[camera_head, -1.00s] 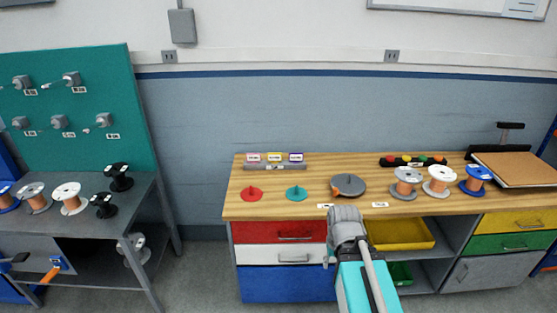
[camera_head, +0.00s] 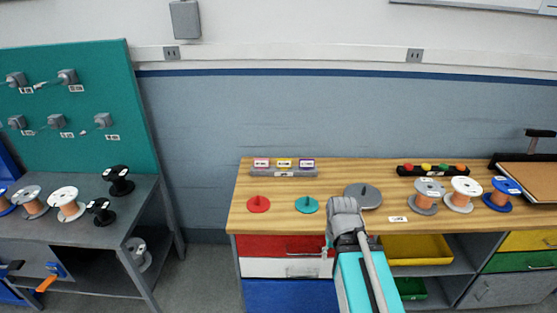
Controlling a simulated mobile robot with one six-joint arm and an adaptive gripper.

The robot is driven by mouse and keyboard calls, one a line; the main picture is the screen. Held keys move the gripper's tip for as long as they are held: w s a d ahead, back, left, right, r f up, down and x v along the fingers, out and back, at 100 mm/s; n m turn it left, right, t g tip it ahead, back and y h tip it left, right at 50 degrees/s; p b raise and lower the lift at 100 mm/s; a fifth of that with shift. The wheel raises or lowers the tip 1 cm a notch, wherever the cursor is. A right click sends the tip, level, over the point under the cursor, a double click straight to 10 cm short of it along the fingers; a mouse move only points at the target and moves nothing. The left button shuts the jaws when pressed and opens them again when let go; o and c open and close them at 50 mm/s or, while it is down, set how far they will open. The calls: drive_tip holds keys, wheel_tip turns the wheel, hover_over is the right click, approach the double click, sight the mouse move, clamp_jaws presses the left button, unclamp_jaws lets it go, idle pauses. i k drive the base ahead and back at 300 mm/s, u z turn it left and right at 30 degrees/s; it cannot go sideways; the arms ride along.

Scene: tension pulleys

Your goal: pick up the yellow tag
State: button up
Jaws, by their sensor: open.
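A small yellow-marked tag (camera_head: 285,162) stands in a grey holder (camera_head: 284,173) at the back left of the wooden bench top. It sits between a red-pink tag (camera_head: 262,163) on its left and a purple tag (camera_head: 306,163) on its right. My gripper (camera_head: 343,207) shows from behind at the bench's front edge, to the right of and nearer than the tag, well apart from it. It is open; its fingertips are partly hidden by the gripper's own body, and nothing is seen held.
A red disc (camera_head: 258,204), a teal disc (camera_head: 306,204) and a grey disc (camera_head: 369,196), each with a raised part, lie on the bench. Wire spools (camera_head: 427,195) stand to the right. A black strip with coloured knobs (camera_head: 433,170) lies at the back. The back middle is clear.

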sight(283, 165)
drive_tip(key=i, duration=1.25)
drive_tip(key=z, duration=0.05)
